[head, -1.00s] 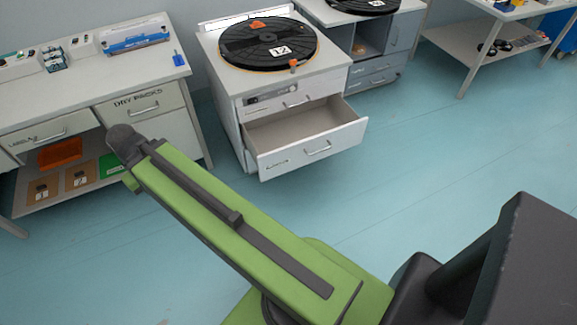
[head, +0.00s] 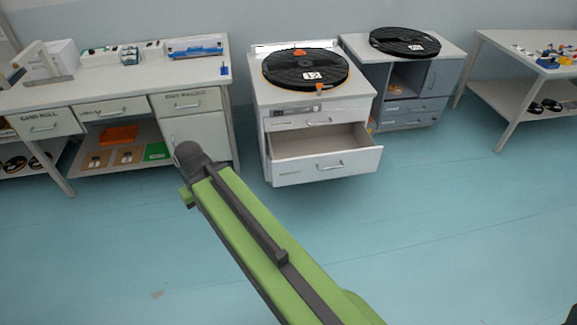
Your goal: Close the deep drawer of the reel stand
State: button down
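The reel stand (head: 258,112) is a white cabinet with a large black reel (head: 290,74) on top, marked with a number label. Its deep lower drawer (head: 300,172) is pulled well out and looks empty inside. The shallow drawer (head: 298,121) above it looks shut. My green arm reaches up from the bottom of the head view, and its dark end is left of the stand, apart from the open drawer. My gripper's fingers cannot be made out.
A white workbench (head: 120,88) with drawers and a lower shelf stands at the left. A grey cabinet (head: 440,82) with another black reel (head: 405,42) is right of the stand. A table (head: 500,110) stands at the far right.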

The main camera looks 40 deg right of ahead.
aim_at(320, 149)
jog(key=u, duration=0.2)
jog(key=i, duration=1)
jog(key=u, duration=0.05)
